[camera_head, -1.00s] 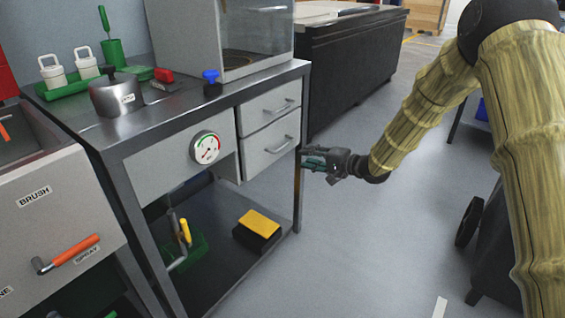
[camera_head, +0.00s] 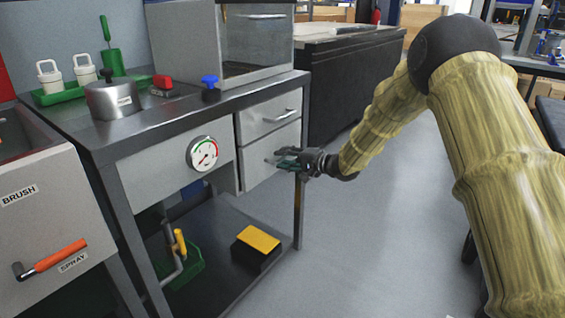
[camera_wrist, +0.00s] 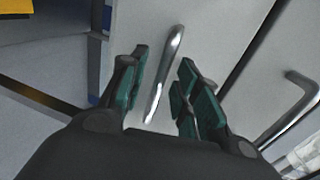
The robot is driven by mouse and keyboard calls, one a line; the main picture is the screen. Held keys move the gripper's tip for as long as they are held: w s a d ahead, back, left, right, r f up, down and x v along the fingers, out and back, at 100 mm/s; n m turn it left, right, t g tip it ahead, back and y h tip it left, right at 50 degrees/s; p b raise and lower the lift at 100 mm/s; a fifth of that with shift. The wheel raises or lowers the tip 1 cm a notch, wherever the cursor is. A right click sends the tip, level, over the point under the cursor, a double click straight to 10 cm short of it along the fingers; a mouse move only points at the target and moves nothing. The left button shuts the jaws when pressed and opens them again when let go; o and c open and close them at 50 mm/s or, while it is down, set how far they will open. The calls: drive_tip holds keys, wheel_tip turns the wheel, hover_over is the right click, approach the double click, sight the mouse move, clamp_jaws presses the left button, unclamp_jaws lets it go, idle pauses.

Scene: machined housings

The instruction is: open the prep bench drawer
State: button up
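The prep bench (camera_head: 125,137) has two grey drawers stacked at its right end. The upper drawer (camera_head: 255,118) is shut, with a bare silver bar handle (camera_head: 281,115). The lower drawer (camera_head: 256,172) also looks shut; my gripper partly hides its handle in the head view. My gripper (camera_head: 283,160) is at the lower drawer's front. In the wrist view, its green-padded fingers (camera_wrist: 160,88) are open, one on each side of the lower handle (camera_wrist: 167,68), with gaps showing beside the bar. The upper handle (camera_wrist: 294,112) shows at the right of that view.
A round gauge (camera_head: 202,153) is on the bench front left of the drawers. A bench leg (camera_head: 298,215) stands just below my gripper. A yellow-topped block (camera_head: 258,239) sits on the lower shelf. The floor right of the bench is clear.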

drive_tip(key=shift+w+a+f, duration=0.1)
drive_tip(key=shift+w+a, duration=0.25)
drive_tip(key=shift+a, duration=0.1)
clamp_jaws()
